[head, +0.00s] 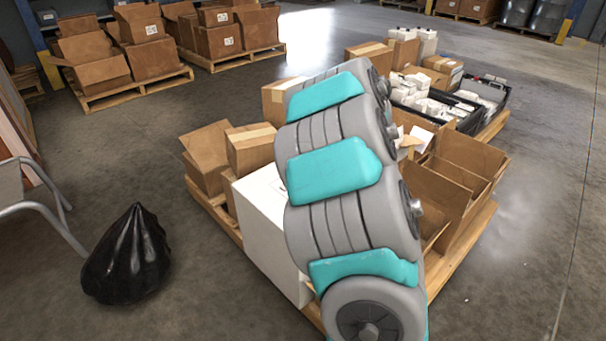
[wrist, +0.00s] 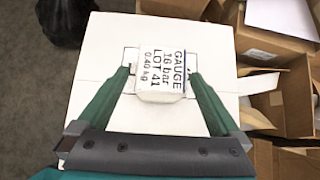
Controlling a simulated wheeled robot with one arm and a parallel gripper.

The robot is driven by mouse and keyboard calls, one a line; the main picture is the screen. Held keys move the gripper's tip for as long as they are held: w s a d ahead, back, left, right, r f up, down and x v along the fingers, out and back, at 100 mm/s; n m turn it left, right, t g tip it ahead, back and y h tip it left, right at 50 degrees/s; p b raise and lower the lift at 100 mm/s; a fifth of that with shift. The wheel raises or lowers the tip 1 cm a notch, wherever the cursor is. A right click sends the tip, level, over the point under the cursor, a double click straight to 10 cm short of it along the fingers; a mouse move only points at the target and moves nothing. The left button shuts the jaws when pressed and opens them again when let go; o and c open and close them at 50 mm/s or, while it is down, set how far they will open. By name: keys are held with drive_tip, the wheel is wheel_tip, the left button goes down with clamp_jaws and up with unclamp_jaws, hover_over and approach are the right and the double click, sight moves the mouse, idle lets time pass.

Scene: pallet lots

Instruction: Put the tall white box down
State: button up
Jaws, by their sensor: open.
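A white box (wrist: 163,88) printed "GAUGE 16 bar LOT 41 0.40 kg" is in the middle of the wrist view. It appears to stand on the pale top of a large white carton (wrist: 100,50). My gripper (wrist: 159,75) is open, with one green finger on each side of the labelled box. Narrow gaps show between the fingers and the box. In the head view the large white carton (head: 265,232) stands at the near left of the pallet (head: 216,211). My arm hides the gripper and the labelled box there.
Open brown cartons (head: 468,163) crowd the pallet's right side, with black crates (head: 468,122) of white goods behind. A black bag (head: 127,255) sits on the floor at left, near a grey metal frame (head: 40,205). Other loaded pallets stand behind. Floor at right is clear.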

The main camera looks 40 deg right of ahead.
drive_tip(key=x, duration=0.4)
drive_tip(key=shift+w+r+p, duration=0.1)
drive_tip(key=shift+w+p, duration=0.25)
drive_tip(key=shift+p, duration=0.05)
drive_tip(key=shift+w+f, duration=0.4)
drive_tip(key=shift+f, duration=0.05)
clamp_jaws()
